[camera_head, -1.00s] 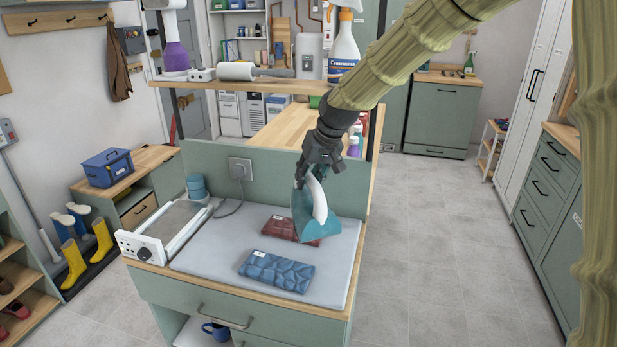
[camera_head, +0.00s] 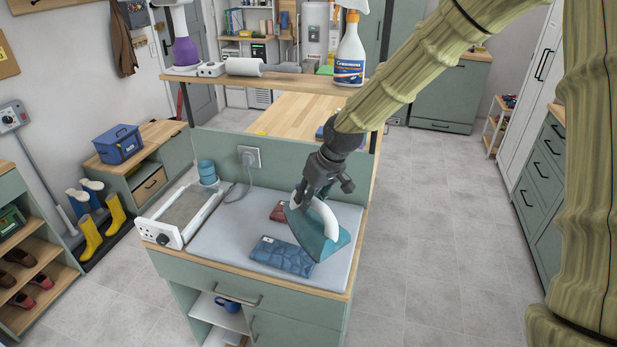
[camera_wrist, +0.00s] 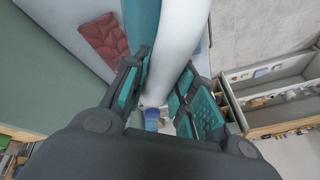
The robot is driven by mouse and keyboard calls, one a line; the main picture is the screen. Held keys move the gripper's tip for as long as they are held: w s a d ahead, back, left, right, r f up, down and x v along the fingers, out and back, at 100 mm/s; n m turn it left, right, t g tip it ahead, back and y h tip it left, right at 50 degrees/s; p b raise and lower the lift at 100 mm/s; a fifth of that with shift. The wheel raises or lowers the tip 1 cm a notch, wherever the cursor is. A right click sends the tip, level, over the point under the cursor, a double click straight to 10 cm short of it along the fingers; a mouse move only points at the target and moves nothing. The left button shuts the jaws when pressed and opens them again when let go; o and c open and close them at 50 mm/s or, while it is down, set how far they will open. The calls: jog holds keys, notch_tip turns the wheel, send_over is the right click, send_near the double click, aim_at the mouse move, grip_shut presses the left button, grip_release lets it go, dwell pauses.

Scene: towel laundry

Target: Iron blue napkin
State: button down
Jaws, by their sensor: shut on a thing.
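The blue napkin (camera_head: 280,255) lies folded on the grey ironing pad (camera_head: 225,238), towards its front. The iron (camera_head: 318,233) has a teal body and a white handle. My gripper (camera_head: 302,197) is shut on its handle, and the iron is tilted at the napkin's right side, covering part of it in the head view. I cannot tell whether it touches the napkin. In the wrist view the white handle (camera_wrist: 178,45) passes between my gripper's fingers (camera_wrist: 165,95). The red napkin (camera_head: 278,211) lies behind the blue one, partly hidden by the iron; it also shows in the wrist view (camera_wrist: 103,37).
A white-framed iron stand (camera_head: 185,212) is at the pad's left. Blue cups (camera_head: 207,172) and a wall socket (camera_head: 249,157) are behind it. A shelf with a spray bottle (camera_head: 350,52) crosses above the back. The floor at right is clear.

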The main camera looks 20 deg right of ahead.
jog(key=n+p, duration=0.2)
jog(key=p, duration=0.2)
send_over(305, 232)
jog(key=shift+s+d+r+g+y, duration=0.25)
jog(key=shift+s+d+g+y, duration=0.05)
jog(key=shift+d, duration=0.15)
jog(key=shift+f+b, duration=2.25)
jog(key=shift+f, duration=0.7)
